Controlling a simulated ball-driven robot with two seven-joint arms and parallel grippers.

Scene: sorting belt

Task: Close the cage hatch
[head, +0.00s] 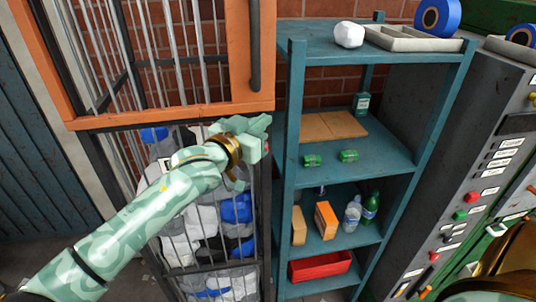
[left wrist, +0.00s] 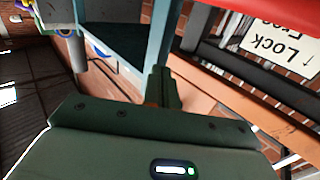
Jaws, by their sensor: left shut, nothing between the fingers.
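The cage hatch is an orange frame (head: 170,117) with grey vertical bars at the upper left of the head view. A dark upright handle (head: 255,45) is on its right side. Below it is the cage (head: 267,215), with white, grey and blue crumpled items behind its bars. I cannot tell whether the hatch is fully seated. My left gripper (head: 264,124) is shut and empty, just below the hatch's lower right corner; contact is unclear. The left wrist view shows its fingers (left wrist: 163,88), a "Lock" label (left wrist: 282,45) and a red bar (left wrist: 270,14). My right gripper is out of view.
A teal shelf (head: 350,160) stands close to the right of my left gripper, holding small green items, boxes, bottles and a red bin (head: 320,266). A grey control panel (head: 450,185) with buttons is farther right. A brick wall is behind.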

